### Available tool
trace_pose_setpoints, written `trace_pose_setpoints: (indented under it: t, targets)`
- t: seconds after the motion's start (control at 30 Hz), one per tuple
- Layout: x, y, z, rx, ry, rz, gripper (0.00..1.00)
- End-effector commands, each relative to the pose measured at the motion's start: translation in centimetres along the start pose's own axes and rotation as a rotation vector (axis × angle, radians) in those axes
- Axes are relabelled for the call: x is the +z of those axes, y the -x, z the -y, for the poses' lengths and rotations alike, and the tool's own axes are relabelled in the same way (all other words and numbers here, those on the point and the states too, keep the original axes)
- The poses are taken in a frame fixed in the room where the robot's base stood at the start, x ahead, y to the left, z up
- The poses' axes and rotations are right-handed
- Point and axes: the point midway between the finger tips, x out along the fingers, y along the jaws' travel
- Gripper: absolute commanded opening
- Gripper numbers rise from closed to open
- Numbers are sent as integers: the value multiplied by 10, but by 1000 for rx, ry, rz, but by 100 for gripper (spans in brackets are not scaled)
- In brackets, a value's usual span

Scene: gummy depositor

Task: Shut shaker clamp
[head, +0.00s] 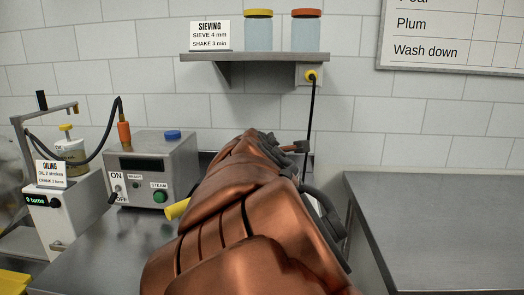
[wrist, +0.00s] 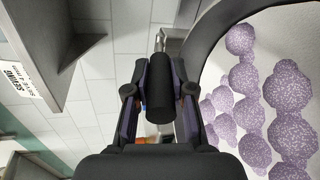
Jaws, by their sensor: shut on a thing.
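In the wrist view, the shaker clamp shows as a black cylindrical handle (wrist: 158,95) on a metal rod (wrist: 159,40). My gripper (wrist: 160,82) is shut on this handle, with one finger on each side. A dark curved rim (wrist: 208,35), apparently the shaker's, is on the right, around a white surface with purple speckled clumps (wrist: 248,107). I cannot tell the clamp's latch position. In the head view, my copper arm hides the gripper, the clamp and most of the shaker.
A steamer box (head: 160,165) and an oiling station (head: 60,215) stand at left. A wall shelf (head: 255,57) holds a sieving sign (head: 209,36) and two jars; the shelf also shows in the wrist view (wrist: 60,50). The right steel table (head: 440,220) is clear.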

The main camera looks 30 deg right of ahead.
Motion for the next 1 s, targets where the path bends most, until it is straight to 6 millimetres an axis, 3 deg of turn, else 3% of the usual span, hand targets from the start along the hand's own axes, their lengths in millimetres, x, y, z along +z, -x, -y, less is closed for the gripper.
trace_pose_setpoints:
  t: [0.37, 0.4, 0.6, 1.0]
  targets:
    - [-1, 1, -1, 3, -1, -1, 0]
    - [-1, 1, -1, 4, -1, -1, 26]
    - [0, 0, 0, 3, -1, 0, 47]
    - [0, 1, -4, 3, -1, -1, 49]
